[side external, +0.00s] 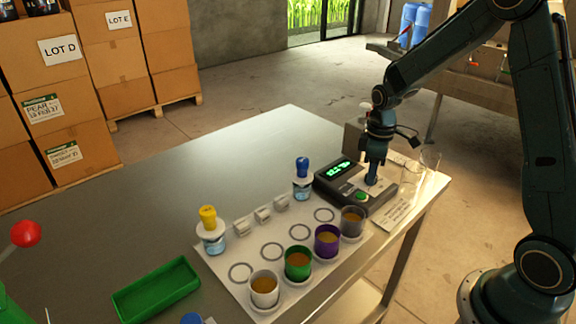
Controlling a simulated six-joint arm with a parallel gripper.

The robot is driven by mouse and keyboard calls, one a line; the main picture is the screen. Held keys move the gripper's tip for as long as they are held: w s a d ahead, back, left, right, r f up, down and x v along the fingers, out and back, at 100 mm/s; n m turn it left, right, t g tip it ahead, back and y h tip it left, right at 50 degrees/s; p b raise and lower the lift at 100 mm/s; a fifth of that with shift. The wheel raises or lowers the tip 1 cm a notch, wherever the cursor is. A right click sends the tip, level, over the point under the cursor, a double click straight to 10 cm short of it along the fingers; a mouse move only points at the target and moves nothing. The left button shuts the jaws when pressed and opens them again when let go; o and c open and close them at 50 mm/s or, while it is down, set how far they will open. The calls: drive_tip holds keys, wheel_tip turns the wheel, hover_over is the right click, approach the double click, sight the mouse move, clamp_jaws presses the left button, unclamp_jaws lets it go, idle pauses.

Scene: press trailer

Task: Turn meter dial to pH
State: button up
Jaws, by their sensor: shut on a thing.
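The meter (335,197) is a dark box with a lit green display (337,172) and a green button (361,196), near the right edge of the steel table. My gripper (372,178) points down onto the right part of the meter's top face. It is shut on the dial, which is mostly hidden between the fingers. The dial's setting and its markings cannot be read from this view.
A white mat (237,292) holds several cups, including a green cup (298,264) and a purple cup (327,241). Yellow-capped (209,222) and blue-capped (302,172) bottles stand nearby. Clear glassware (429,160) stands close right of my gripper. A green tray (157,290) lies front left. The table's back left is clear.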

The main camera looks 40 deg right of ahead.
drive_tip(key=m, duration=1.1)
idle(0.3)
drive_tip(key=shift+m, duration=0.4)
drive_tip(key=o, duration=1)
drive_tip(key=shift+r, duration=0.1)
wheel_tip(320, 180, up, 14)
drive_tip(key=shift+f, duration=0.1)
idle(0.4)
